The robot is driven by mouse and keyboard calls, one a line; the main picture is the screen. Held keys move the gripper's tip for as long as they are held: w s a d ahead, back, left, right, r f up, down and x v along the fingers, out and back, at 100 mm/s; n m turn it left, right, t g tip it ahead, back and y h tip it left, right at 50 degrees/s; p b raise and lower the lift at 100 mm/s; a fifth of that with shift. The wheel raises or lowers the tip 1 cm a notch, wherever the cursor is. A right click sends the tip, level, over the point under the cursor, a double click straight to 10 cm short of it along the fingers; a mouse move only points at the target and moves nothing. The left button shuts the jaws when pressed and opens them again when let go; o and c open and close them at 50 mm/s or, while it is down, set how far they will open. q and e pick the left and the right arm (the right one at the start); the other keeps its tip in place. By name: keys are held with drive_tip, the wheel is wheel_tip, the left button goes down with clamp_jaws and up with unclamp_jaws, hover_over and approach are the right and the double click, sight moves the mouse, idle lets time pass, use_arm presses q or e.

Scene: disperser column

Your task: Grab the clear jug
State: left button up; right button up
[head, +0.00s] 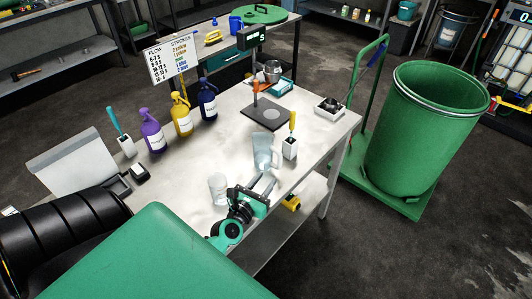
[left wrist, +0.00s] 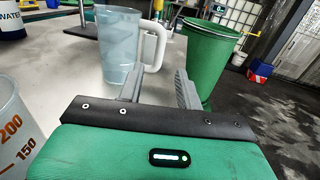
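The clear jug (head: 264,152) stands upright on the pale workbench (head: 225,140), near its front edge. In the left wrist view the jug (left wrist: 118,48) is just beyond my left gripper, with its pale handle (left wrist: 157,45) on the right side. My left gripper (head: 264,182) is in front of the jug at the bench edge. In the left wrist view its two fingers (left wrist: 158,84) are spread apart with nothing gripped. The handle is ahead of the gap between them; whether a fingertip touches it I cannot tell. My right gripper is not in view.
A graduated beaker (head: 217,189) stands left of my left gripper. A white holder (head: 290,149) with a yellow-handled tool is right of the jug. A scale-like stand (head: 266,113) is behind. Purple, yellow and blue bottles (head: 182,117) stand further left. A green drum (head: 420,130) is right of the bench.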

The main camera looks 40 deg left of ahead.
sight(279, 163)
use_arm(q)
drive_tip(key=w, duration=0.3)
drive_tip(key=w+p, duration=0.1)
drive_tip(key=w, duration=0.1)
drive_tip(key=shift+a, duration=0.25)
drive_tip(key=w, duration=0.1)
drive_tip(key=w+p, duration=0.1)
drive_tip(key=w, duration=0.1)
drive_tip(key=w+p, duration=0.1)
drive_tip(key=shift+w+a, duration=0.25)
drive_tip(key=shift+a, duration=0.1)
drive_tip(key=shift+w+f, duration=0.1)
drive_tip(key=shift+w, duration=0.3)
clamp_jaws()
